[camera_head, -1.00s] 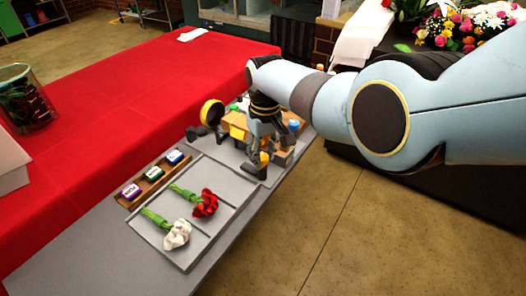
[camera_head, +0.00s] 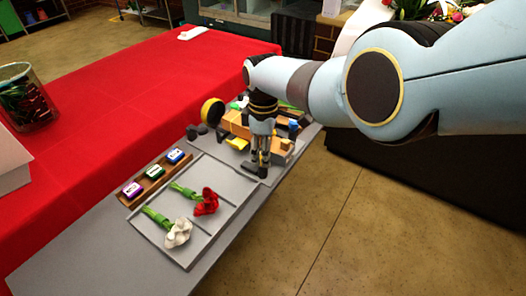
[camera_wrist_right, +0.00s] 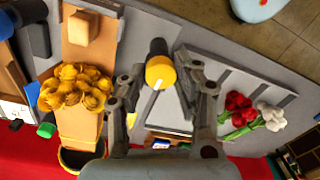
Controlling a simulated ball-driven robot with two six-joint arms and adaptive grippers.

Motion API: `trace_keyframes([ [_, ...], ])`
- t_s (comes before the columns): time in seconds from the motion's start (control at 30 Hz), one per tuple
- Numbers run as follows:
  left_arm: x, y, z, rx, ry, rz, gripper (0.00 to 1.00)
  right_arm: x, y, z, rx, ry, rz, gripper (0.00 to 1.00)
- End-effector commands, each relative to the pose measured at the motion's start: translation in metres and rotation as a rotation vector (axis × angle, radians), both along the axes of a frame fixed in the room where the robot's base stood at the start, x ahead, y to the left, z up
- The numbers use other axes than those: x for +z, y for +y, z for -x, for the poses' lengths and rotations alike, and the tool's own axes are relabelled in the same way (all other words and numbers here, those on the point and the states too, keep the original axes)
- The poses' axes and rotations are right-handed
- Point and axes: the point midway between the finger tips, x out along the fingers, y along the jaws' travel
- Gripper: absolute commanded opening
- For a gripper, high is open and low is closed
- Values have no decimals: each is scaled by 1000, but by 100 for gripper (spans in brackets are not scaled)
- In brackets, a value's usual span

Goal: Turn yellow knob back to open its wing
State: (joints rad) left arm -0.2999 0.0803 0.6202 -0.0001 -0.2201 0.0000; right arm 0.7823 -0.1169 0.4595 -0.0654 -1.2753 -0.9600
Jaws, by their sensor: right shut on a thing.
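The yellow knob (camera_wrist_right: 160,72), with a white line on its face and a dark stem behind, sits between the fingers of my right gripper (camera_wrist_right: 166,88) in the right wrist view. The right gripper is shut on it. In the head view my right gripper (camera_head: 260,160) points down at the near edge of the station, and its fingers mostly hide the knob. A tan panel (camera_wrist_right: 75,125) lies beside the gripper in the wrist view, with a cluster of yellow flowers (camera_wrist_right: 75,88) over it. I cannot tell which panel is the yellow knob's wing. My left gripper is not in view.
A grey tray (camera_head: 225,175) holds a red flower (camera_head: 206,202) and a white flower (camera_head: 178,233). A wooden rack (camera_head: 132,201) with several small coloured blocks stands beside it. A round black-and-yellow piece (camera_head: 212,112) and a blue knob (camera_head: 293,125) are close to my gripper.

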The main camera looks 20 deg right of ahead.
Motion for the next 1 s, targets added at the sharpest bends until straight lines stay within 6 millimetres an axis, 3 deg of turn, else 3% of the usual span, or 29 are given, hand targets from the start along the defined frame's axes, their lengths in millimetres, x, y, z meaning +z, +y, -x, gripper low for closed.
trace_keyframes([
  [0.73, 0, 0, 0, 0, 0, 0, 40, -1, 1, 1, 86, 2, -1, 0],
  [0.77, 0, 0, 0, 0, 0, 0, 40, -1, 1, 1, 86, 2, -1, 34],
  [0.9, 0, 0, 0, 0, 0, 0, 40, -1, 1, 1, 85, 2, -1, 52],
  [1.0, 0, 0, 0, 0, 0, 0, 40, 0, 0, 0, 85, 1, -1, 53],
])
